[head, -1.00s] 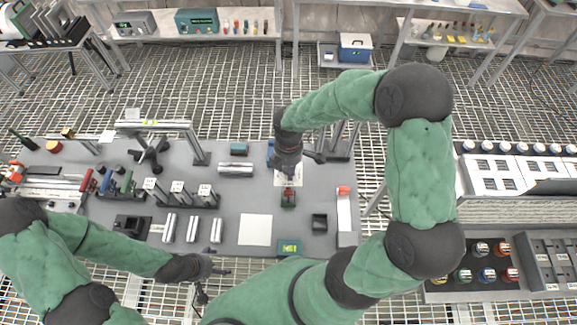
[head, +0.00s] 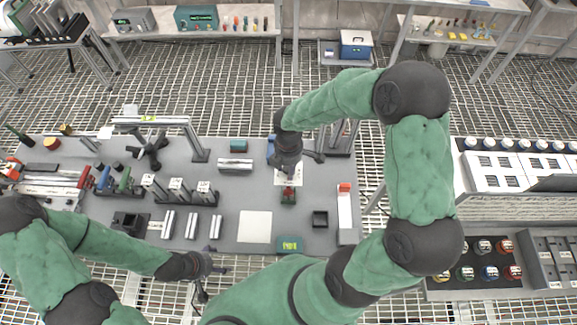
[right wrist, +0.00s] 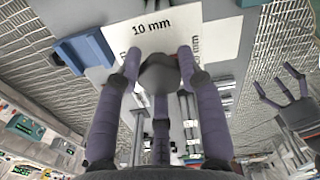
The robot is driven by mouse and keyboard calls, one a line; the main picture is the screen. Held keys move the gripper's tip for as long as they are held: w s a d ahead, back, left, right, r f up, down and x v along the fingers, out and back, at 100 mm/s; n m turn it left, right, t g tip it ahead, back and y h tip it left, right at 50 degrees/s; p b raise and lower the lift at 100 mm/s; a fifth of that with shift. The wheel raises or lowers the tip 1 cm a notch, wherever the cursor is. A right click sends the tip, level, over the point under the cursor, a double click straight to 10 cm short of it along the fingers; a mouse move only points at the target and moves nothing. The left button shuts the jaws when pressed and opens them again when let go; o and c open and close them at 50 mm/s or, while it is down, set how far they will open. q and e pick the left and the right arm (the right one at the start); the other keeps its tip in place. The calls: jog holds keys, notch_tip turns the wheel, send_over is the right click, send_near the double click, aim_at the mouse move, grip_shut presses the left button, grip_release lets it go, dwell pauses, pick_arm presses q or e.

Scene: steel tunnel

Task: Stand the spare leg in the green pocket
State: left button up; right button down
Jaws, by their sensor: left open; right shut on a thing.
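My right gripper (head: 288,168) is low over a white card (head: 282,181) on the grey table. In the right wrist view its fingers (right wrist: 160,85) are closed around a dark grey rounded piece (right wrist: 160,70), which appears to be the spare leg. Most of the piece is hidden by the fingers, so I cannot tell its tilt.
A blue block (right wrist: 85,50) lies beside the card marked "10 mm" (right wrist: 150,30). A metal gantry (head: 190,140) and a row of silver-topped blocks (head: 178,190) stand left.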

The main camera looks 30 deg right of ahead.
jog(key=shift+f, duration=0.3)
jog(key=c, duration=0.7)
grip_release()
jog(key=shift+r, duration=0.1)
notch_tip(320, 180, up, 12)
